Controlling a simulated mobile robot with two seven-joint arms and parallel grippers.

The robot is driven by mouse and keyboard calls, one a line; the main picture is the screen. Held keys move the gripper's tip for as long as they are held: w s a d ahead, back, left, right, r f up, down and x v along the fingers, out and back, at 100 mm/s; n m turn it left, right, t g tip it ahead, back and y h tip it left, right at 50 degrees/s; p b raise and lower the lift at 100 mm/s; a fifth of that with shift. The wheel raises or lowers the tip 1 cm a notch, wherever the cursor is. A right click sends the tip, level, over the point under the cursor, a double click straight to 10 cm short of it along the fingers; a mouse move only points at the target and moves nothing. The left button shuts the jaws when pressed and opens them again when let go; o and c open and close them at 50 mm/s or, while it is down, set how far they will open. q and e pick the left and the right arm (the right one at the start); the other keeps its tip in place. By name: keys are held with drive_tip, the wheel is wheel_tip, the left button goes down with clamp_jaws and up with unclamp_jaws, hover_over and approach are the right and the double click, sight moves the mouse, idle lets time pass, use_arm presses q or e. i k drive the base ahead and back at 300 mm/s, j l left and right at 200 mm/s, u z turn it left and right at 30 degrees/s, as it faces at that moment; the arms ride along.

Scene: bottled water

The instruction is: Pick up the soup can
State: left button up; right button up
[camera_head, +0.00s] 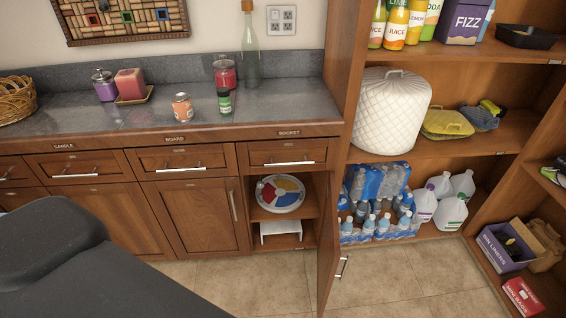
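A small can-like container (182,107) with an orange-pink label stands upright on the dark grey counter (150,120), near its front edge. It looks most like the soup can, but its label is too small to read. Neither of my grippers is in view, and nothing touches the can.
A red-filled jar (225,73) and a tall glass bottle (250,50) stand behind. A red candle (131,85) and a purple jar (104,86) stand left. A lower cabinet door (328,245) hangs open below. Tall shelves (465,150) hold bottled goods at right.

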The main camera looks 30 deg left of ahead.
sight(182, 104)
drive_tip(key=u, duration=1.55)
